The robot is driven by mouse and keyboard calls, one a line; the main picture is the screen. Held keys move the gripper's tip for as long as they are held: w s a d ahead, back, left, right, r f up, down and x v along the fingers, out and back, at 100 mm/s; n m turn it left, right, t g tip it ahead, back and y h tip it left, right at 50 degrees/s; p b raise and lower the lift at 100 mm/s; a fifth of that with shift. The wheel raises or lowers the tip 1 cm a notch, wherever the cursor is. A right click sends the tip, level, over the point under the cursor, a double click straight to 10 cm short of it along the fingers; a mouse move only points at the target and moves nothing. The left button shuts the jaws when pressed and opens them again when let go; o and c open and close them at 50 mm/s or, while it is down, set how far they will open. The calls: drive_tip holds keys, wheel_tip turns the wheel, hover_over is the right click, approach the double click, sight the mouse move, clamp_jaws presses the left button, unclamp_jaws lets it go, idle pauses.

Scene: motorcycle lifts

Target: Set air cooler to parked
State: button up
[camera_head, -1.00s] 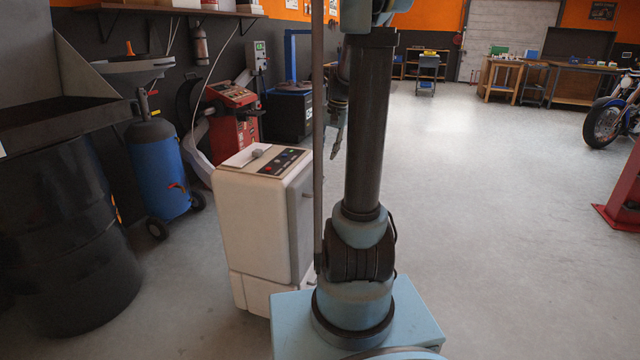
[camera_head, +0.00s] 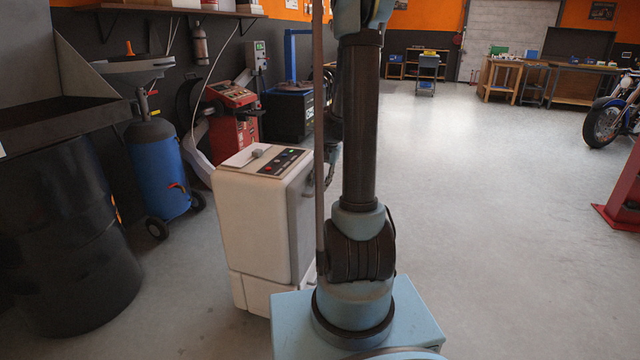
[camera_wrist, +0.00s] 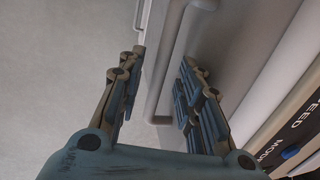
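The air cooler (camera_head: 250,225) is a white box-shaped cabinet on the floor, left of my arm. In the wrist view, a pale bar handle (camera_wrist: 168,70) runs along the cooler's side (camera_wrist: 250,55), and the panel edge with lettering is at the right. My gripper (camera_wrist: 163,60) is open, with the handle seen between its two fingers. I cannot tell whether they touch it. In the head view, my gripper (camera_head: 329,168) is by the cooler's right side, partly hidden by my arm.
A dark barrel (camera_head: 65,240) and a blue tank on wheels (camera_head: 160,170) stand at the left. A red machine (camera_head: 235,115) is behind the cooler. The floor (camera_head: 500,220) to the right is open, up to a red lift (camera_head: 620,190) and a motorcycle (camera_head: 605,120).

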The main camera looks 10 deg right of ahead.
drive_tip(key=shift+f, duration=0.25)
clamp_jaws()
